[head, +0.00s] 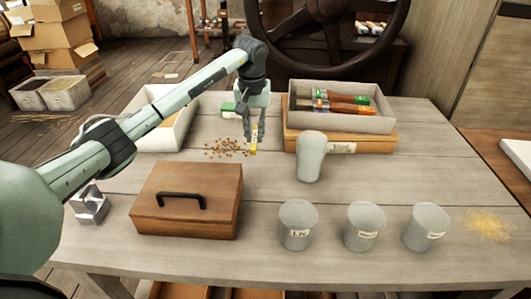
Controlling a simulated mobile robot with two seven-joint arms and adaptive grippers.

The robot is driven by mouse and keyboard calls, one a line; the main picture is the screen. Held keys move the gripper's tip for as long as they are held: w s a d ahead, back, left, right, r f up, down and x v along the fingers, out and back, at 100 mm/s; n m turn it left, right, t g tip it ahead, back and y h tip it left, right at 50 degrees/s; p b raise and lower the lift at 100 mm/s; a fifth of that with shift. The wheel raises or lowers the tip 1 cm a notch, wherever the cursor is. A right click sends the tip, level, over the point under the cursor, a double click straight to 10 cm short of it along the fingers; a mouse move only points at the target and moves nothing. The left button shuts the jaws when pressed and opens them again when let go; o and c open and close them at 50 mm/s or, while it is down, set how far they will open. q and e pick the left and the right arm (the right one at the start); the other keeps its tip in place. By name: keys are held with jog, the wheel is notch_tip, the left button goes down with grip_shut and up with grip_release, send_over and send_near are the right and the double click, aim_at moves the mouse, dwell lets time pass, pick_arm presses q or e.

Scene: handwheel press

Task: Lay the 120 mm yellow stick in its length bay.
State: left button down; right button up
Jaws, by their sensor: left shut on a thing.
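My left gripper (255,134) points down over the middle of the table, shut on a small yellow stick (254,139). Its fingers hide part of the stick, and I cannot tell whether the stick touches the table. My right gripper is out of view.
Brown pellets (228,148) lie scattered beside the gripper. A pale tray (165,138) is partly behind my arm. The table's right side is mostly clear.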

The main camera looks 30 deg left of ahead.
aim_at(263, 163)
pick_arm(q)
jog(key=d+f, duration=0.1)
jog(key=s+d, duration=0.1)
jog(key=d, duration=0.1)
jog(key=shift+f, duration=2.4)
jog(key=shift+f, duration=0.15)
jog(key=c, duration=1.5)
grip_release()
